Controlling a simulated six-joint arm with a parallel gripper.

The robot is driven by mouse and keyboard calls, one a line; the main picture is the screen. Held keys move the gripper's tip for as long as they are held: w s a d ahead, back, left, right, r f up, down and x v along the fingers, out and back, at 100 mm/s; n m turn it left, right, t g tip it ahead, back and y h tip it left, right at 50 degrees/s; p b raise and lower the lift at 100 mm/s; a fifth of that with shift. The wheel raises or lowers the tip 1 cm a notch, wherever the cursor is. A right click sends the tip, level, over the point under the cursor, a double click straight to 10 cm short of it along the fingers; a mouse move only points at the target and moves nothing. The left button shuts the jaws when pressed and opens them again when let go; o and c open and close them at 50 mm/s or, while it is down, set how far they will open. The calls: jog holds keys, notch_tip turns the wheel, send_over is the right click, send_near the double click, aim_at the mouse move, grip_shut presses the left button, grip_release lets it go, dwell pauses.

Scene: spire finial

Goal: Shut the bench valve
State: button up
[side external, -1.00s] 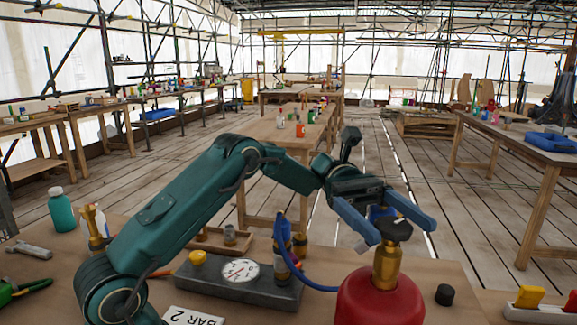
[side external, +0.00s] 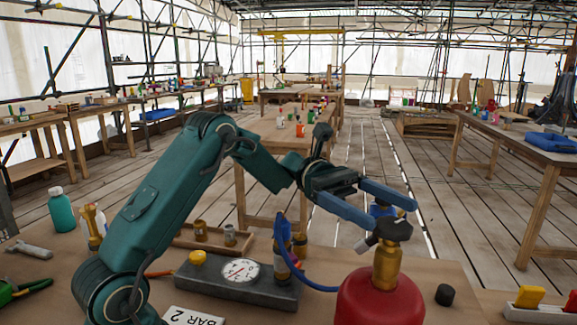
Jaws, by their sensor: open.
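A black valve knob (side external: 394,230) sits on top of a brass valve (side external: 386,266) on a red gas cylinder (side external: 381,300) at the front right of the bench. My gripper (side external: 393,213) is open, with its two blue fingers apart and pointing right. The fingertips show just above and beside the knob in the picture. The near finger's tip is close to the knob's left edge; I cannot tell whether they touch. A small blue part (side external: 381,209) shows partly hidden between the fingers. Nothing is seen held.
A blue hose (side external: 318,286) runs from the cylinder toward a dark gauge block (side external: 236,287) with a white dial. A black cap (side external: 444,295) lies right of the cylinder. A tray with yellow pieces (side external: 541,304) stands at the far right. A "BAR 2" card lies in front.

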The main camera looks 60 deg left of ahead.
aim_at(397, 224)
jog(key=shift+s+d+f+n+t+y, duration=0.1)
jog(key=shift+d+f+n+t+y, duration=0.05)
jog(key=shift+d+n+t, duration=0.6)
jog(key=shift+s+d+f+n+t+y, duration=0.1)
jog(key=shift+d+f+n+t+y, duration=0.25)
jog(key=shift+t, duration=0.55)
jog(key=shift+d+n+t, duration=0.5)
jog(key=shift+d+t, duration=0.2)
jog(key=shift+t, duration=0.15)
jog(key=c, duration=1.4)
